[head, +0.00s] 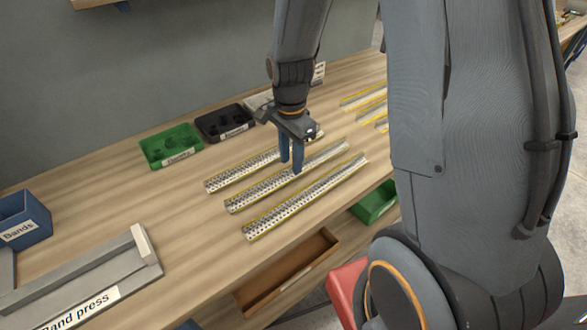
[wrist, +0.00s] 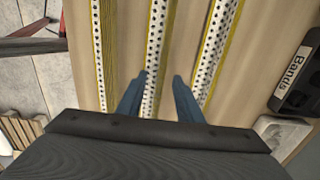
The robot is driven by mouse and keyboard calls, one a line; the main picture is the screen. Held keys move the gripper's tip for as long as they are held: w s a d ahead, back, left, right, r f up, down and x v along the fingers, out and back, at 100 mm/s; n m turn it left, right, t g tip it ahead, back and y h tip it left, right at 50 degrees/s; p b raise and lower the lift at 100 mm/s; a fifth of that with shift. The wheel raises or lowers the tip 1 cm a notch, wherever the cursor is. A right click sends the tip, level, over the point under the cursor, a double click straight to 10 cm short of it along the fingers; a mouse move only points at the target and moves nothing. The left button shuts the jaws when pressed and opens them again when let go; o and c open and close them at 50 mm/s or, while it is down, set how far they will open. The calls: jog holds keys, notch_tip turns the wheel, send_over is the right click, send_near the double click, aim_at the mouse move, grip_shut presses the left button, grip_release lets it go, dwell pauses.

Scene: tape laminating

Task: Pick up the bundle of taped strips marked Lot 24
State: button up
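Three perforated metal strips with yellow edges lie side by side on the wooden bench: a far one (head: 240,169), a middle one (head: 255,193) and a near one (head: 305,198). No Lot 24 mark can be read on them. My gripper (head: 291,168) points down over the middle strip, open and empty. In the wrist view my gripper (wrist: 159,78) has its two blue fingers apart, with the middle strip (wrist: 157,40) running between them. The other strips (wrist: 97,45) (wrist: 215,45) pass on either side. I cannot tell whether the fingertips touch the middle strip.
More yellow-edged strips (head: 365,97) lie farther right. A green bin (head: 170,147) and a black tray (head: 224,122) stand behind. A band press (head: 85,275) and a blue Bands bin (head: 24,220) are at left. An open drawer (head: 288,272) juts out below the front edge.

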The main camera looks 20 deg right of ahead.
jog(key=shift+f, duration=0.2)
grip_shut()
jog(key=shift+r, duration=0.1)
